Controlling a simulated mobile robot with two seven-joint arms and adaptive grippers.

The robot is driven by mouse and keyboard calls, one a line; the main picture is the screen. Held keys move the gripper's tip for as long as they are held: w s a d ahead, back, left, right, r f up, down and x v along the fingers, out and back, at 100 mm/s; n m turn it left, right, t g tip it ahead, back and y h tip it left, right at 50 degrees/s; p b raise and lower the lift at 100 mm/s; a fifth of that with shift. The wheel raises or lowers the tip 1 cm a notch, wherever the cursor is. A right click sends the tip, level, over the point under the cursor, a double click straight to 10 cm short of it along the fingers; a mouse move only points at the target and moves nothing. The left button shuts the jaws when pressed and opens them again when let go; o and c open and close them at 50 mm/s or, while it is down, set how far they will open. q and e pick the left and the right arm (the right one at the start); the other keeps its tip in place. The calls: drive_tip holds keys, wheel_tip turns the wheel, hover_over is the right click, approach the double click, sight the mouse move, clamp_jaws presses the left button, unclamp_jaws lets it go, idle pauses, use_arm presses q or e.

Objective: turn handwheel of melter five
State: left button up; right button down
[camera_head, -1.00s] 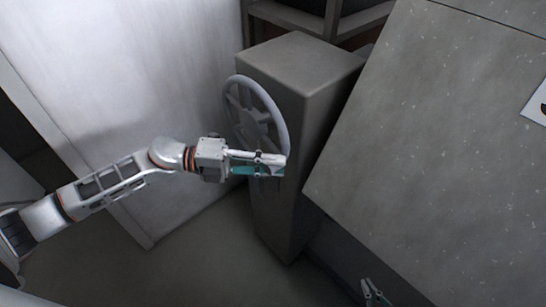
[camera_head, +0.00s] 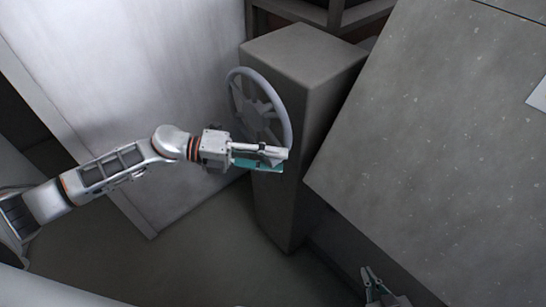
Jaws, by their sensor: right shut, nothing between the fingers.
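The handwheel (camera_head: 274,91) is a grey spoked wheel on the side of a grey box-shaped post. My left gripper (camera_head: 284,160) lies across the wheel's lower right rim, with one pale finger and one teal finger. The fingers hide the lower rim, so I cannot tell whether they are closed around it or only in front of it. My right gripper (camera_head: 371,280) shows at the bottom edge, shut and empty, well away from the wheel. I see no number that marks the melter.
The grey post (camera_head: 300,60) carries the wheel. A large grey speckled panel (camera_head: 440,140) slopes close by on the right. A pale wall panel (camera_head: 130,80) stands behind my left arm. Bare floor (camera_head: 220,240) shows below. A dark shelf frame (camera_head: 335,15) is at the top.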

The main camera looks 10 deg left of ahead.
use_arm(q)
drive_tip(key=shift+r, duration=0.1)
drive_tip(key=shift+a, duration=0.3)
drive_tip(key=v, duration=1.1)
drive_tip(key=shift+a, duration=0.2)
drive_tip(key=shift+s, duration=0.1)
